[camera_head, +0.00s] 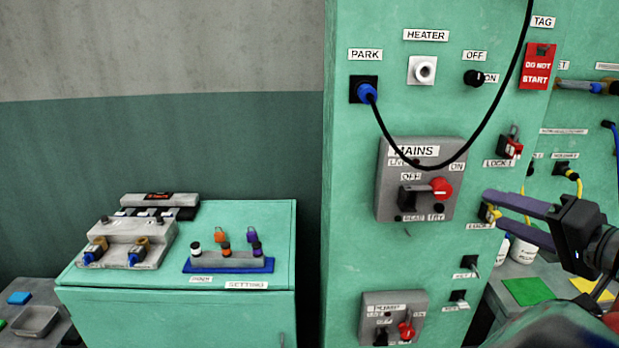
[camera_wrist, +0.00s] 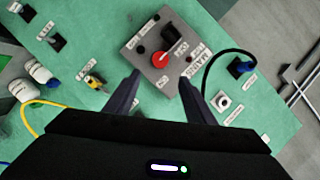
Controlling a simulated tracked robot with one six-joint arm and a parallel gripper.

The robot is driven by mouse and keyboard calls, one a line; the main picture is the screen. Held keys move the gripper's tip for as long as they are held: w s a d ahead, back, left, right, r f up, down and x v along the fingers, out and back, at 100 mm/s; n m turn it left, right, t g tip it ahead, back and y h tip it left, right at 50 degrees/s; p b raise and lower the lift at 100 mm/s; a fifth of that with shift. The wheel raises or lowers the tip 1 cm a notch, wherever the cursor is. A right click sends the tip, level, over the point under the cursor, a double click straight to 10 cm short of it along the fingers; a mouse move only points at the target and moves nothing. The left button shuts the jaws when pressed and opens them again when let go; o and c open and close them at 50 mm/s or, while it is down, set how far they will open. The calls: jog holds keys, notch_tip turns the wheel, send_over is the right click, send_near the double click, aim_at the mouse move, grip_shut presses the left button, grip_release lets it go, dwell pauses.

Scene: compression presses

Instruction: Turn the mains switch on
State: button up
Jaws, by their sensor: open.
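The mains switch box (camera_head: 387,205) is a grey panel on the green cabinet front, labelled MAINS, with OFF and ON marks. It carries a black handle part (camera_head: 412,197) and a round red knob (camera_head: 441,188) to its right, beside the ON side; I cannot tell its setting. In the wrist view the red knob (camera_wrist: 160,59) and black part (camera_wrist: 172,36) show beyond my fingertips. My gripper (camera_head: 487,204) is open and empty, right of the box in the head view. In the wrist view my gripper (camera_wrist: 160,77) has its fingers spread, with the box between and beyond them.
A black cable hangs from the blue PARK plug (camera_head: 367,93) across the box's upper part. A red DO NOT START tag (camera_head: 537,67) and a red lock (camera_head: 512,148) are nearby. A smaller switch box (camera_head: 377,310) is below. A green bench (camera_head: 180,315) stands left.

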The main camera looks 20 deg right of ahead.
aim_at(445, 193)
jog(key=shift+w, duration=0.1)
jog(key=shift+x, duration=6.85)
jog(key=shift+c, duration=0.7)
grip_shut()
jog(key=shift+f, duration=0.1)
